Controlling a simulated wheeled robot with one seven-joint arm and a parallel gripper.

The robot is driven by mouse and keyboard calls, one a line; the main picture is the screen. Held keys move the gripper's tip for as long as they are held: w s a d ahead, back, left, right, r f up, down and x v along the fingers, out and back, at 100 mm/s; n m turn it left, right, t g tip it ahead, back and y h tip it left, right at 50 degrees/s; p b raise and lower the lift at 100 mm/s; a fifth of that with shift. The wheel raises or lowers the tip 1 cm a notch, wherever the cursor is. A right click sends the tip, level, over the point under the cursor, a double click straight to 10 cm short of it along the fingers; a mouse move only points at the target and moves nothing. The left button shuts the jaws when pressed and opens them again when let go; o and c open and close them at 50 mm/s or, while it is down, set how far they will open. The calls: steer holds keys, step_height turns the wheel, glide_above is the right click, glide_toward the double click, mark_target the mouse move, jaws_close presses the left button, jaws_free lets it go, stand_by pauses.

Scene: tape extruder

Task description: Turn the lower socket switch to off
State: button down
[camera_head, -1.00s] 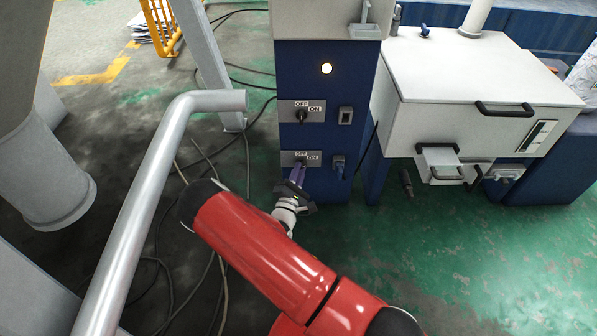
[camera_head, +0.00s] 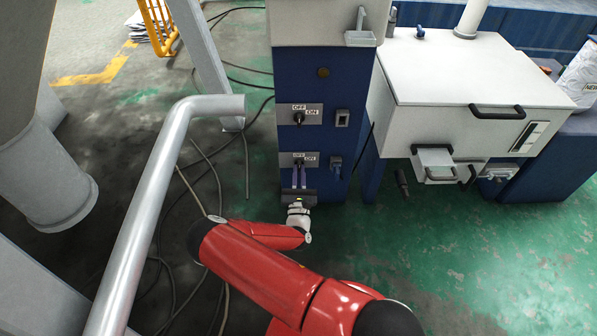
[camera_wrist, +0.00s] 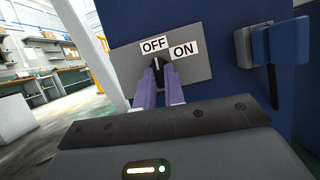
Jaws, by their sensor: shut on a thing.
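The lower socket switch (camera_head: 299,161) is a small black knob on a grey plate (camera_head: 313,165) with OFF and ON labels, low on the blue cabinet. In the wrist view the knob (camera_wrist: 157,64) shows a pale mark pointing up toward the OFF label (camera_wrist: 154,45); the ON label (camera_wrist: 185,51) is to its right. My gripper (camera_head: 297,173) is at the plate from below. Its two purple fingers (camera_wrist: 161,76) are shut on the knob, one on each side, and hide its lower part.
The upper switch (camera_head: 299,118) sits above on its own plate. The round lamp (camera_head: 323,72) is dark. A blue plug (camera_head: 336,164) is right of the lower plate and shows close by in the wrist view (camera_wrist: 281,44). A grey rail (camera_head: 165,180) runs left of my arm.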

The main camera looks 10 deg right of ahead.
steer(key=shift+n+y, duration=0.4)
steer(key=shift+n, duration=0.3)
steer(key=c, duration=1.5)
jaws_free()
steer(key=v, duration=0.7)
steer(key=shift+s+f+p, duration=0.25)
steer(key=shift+s+p, duration=0.1)
steer(key=shift+s, duration=0.1)
